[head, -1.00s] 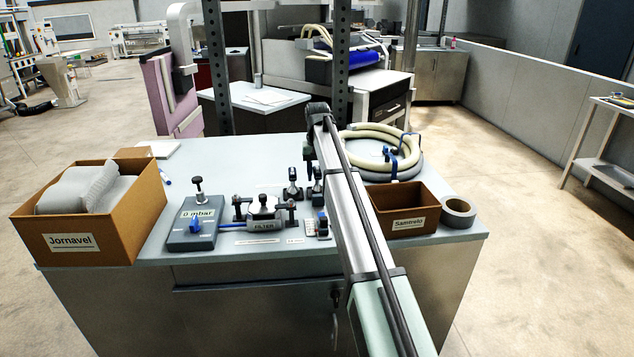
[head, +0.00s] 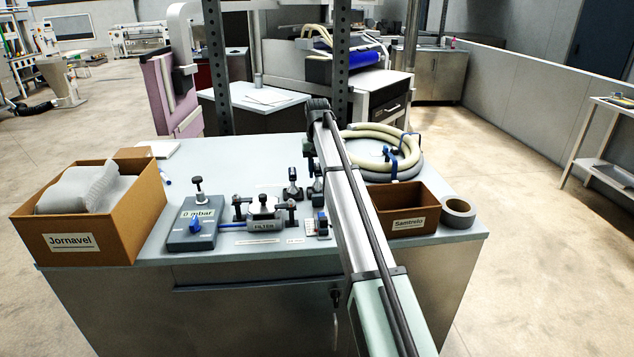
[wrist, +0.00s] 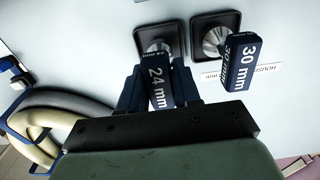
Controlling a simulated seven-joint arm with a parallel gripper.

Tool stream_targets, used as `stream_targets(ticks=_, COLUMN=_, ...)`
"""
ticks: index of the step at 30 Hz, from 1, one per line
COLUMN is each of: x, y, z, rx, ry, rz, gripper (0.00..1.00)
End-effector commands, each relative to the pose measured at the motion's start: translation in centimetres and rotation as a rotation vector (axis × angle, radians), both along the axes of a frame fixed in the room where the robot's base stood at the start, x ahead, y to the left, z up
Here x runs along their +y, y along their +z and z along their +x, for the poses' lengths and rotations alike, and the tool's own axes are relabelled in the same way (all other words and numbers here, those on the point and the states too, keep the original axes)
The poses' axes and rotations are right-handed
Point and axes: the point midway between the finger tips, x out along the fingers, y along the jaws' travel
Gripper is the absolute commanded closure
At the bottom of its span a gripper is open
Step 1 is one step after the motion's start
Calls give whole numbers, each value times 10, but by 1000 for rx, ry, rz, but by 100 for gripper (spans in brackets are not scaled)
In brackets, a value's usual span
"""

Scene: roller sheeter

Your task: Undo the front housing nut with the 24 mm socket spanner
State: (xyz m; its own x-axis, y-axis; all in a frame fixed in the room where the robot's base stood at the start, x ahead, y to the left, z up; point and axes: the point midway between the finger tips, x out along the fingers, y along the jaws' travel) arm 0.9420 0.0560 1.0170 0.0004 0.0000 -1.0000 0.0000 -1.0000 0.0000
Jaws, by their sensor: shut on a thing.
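The 24 mm socket spanner (wrist: 158,83) has a dark blue handle with white lettering. My gripper (wrist: 160,95) is shut on this handle in the wrist view. The spanner's metal shaft stands at a dark square holder; I cannot tell whether it is still seated. The 30 mm spanner (wrist: 241,62) stands in its own holder just to the right, apart from my gripper. The filter housing (head: 264,213) sits on the bench in the head view, with dark fittings at both sides and one on top. I cannot tell which fitting is the front nut. My arm hides the gripper in the head view.
A gauge box reading 0 mbar (head: 192,228) stands left of the housing. A carton (head: 92,240) is at the bench's left; a small brown box (head: 405,222), a tape roll (head: 458,212) and coiled hose (head: 395,150) are at the right. The bench front (head: 240,266) is mostly clear.

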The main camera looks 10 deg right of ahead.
Motion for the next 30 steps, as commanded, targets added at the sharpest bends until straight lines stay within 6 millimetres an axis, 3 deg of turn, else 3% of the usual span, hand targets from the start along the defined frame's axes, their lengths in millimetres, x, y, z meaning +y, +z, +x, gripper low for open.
stream_targets(ticks=16, x=0, y=36, z=0, rx=-1, ry=0, rz=0, gripper=100)
stream_targets(ticks=25, x=0, y=39, z=0, rx=0, ry=0, rz=0, gripper=100)
stream_targets(ticks=26, x=0, y=39, z=0, rx=0, ry=0, rz=0, gripper=70)
stream_targets(ticks=30, x=0, y=39, z=0, rx=0, ry=0, rz=0, gripper=83)
